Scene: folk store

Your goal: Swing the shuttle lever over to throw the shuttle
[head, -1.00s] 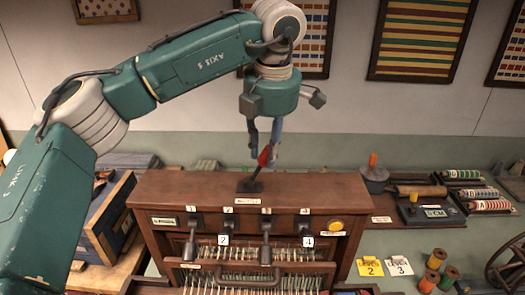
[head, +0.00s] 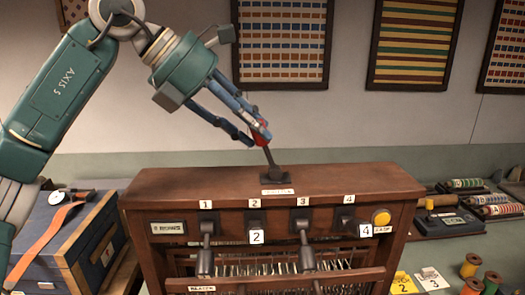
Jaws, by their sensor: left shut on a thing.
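The shuttle lever (head: 269,157) stands on a dark base on top of the brown wooden loom cabinet (head: 350,178). It has a black stem and a red grip, and it leans to the left. My left gripper (head: 255,137) comes down from the upper left and is shut on the red grip, which its fingers partly hide. A small label lies in front of the lever's base, its text too small to read. My right gripper is not in view.
Numbered levers line the cabinet front; lever 1 (head: 206,250) and lever 3 (head: 306,250) hang down. A yellow button (head: 381,217) is at the right. A blue box (head: 70,235) stands left. Thread spools (head: 470,266) and number cards lie right.

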